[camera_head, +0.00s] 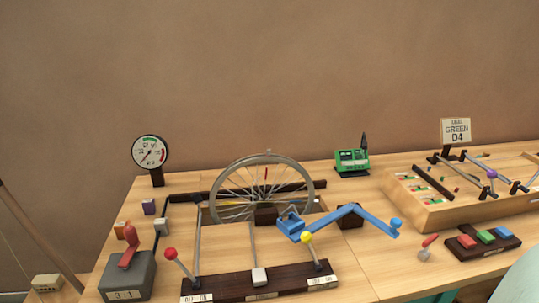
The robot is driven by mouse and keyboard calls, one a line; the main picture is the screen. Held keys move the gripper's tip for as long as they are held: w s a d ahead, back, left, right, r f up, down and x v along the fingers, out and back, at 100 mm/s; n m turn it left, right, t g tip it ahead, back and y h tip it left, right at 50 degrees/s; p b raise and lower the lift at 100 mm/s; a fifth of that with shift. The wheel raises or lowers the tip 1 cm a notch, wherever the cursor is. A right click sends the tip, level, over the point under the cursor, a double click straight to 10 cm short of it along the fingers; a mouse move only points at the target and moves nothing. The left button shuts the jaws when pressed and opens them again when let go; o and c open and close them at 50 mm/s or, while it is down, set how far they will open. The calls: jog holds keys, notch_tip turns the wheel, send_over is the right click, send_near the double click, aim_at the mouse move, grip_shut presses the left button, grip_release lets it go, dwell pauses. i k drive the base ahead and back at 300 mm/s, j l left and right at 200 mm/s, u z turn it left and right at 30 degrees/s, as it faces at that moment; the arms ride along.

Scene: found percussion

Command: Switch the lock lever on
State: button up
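A dark wooden base (232,288) at the front of the table carries levers and small white labels. At its left a lever with a red knob (170,254) leans to the left, above a label reading OFF ON. At its right a lever with a yellow knob (306,238) also leans left, with a similar label (322,282). I cannot tell from the labels which one is the lock lever. My gripper is not in view.
A spoked wheel (222,183) stands behind the levers. A blue crank (365,216) reaches over the table to the right. A grey box with a red handle (126,248) stands left, a dial (149,152) behind it. A wooden tray (450,213) and coloured blocks (486,236) are right.

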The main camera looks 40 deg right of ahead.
aim_at(305, 237)
jog(key=z, duration=1.25)
